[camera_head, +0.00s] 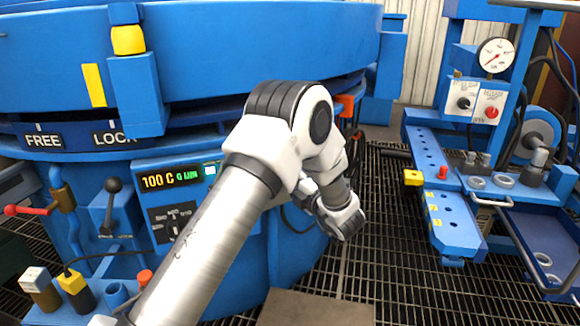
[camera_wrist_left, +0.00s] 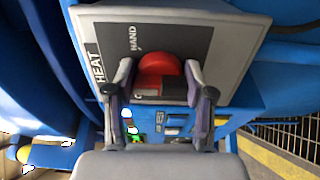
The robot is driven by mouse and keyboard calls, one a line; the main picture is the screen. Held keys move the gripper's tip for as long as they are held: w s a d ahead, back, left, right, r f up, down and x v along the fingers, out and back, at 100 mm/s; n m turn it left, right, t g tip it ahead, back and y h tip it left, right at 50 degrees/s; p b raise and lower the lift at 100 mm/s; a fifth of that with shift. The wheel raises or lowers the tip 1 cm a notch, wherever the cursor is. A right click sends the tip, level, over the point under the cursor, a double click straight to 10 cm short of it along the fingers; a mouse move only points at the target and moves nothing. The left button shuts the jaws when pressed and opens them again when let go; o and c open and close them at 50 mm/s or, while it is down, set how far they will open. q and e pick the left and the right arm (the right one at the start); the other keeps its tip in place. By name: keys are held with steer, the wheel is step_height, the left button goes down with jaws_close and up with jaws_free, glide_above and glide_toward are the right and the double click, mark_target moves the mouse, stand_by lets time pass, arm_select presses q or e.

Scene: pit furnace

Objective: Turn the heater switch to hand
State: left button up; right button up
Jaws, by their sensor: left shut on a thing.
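In the left wrist view a grey switch box (camera_wrist_left: 235,30) fills the top middle. Its dark plate carries the words HEAT and HAND. A round red knob (camera_wrist_left: 160,65) sits on the plate. My left gripper (camera_wrist_left: 158,82) has one finger on each side of the knob and is shut on it. I cannot tell exactly which mark the knob points to. In the head view an arm of mine crosses the middle, its wrist bent down beside the blue furnace (camera_head: 260,50). The gripper's fingers and the switch cannot be made out there. My right gripper is not in view.
A control panel (camera_head: 160,205) with a lit display is on the furnace front. A blue bench (camera_head: 450,215) with a gauge (camera_head: 496,55) stands at the right. Open grating floor (camera_head: 385,260) lies between.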

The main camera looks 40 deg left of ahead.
arm_select(q)
steer(key=m+p, duration=0.5)
steer(key=shift+r+m, duration=0.15)
steer(key=shift+m, duration=0.15)
steer(key=m+p, duration=0.3)
steer(key=shift+s+f, duration=0.1)
steer(key=shift+f, duration=0.1)
steer(key=shift+f+m+p, duration=0.1)
steer(key=shift+m+p, duration=0.5)
steer(key=shift+m, duration=0.1)
steer(key=o, duration=1.2)
steer(key=shift+c, duration=0.2)
